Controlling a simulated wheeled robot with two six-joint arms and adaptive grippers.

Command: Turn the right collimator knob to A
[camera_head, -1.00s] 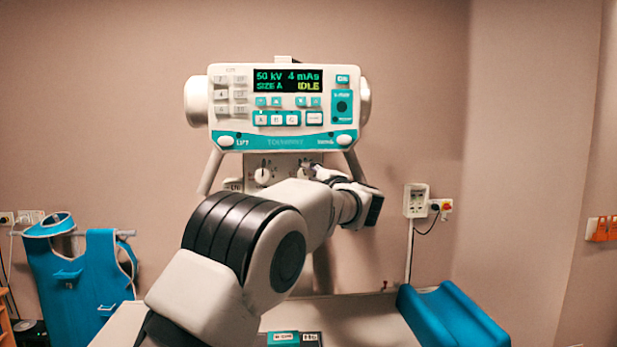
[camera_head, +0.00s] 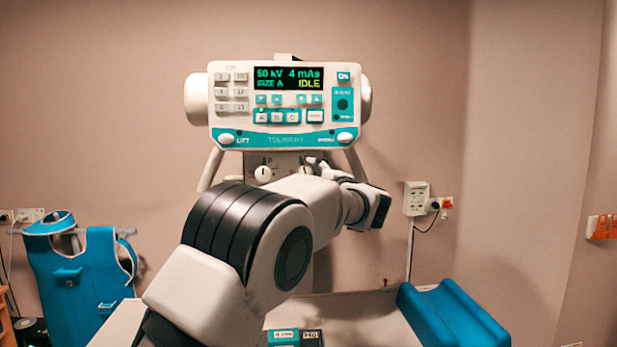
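The console display (camera_head: 289,78) reads 50 kV, 4 mAs, SIZE A, IDLE. My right gripper is not in view.
A table with a blue cushion (camera_head: 452,318) stands below right. A small teal and black box (camera_head: 294,337) lies at the bottom middle. A blue apron (camera_head: 88,275) hangs at left. A wall socket box (camera_head: 416,199) is at right. Bare wall lies right of the console.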

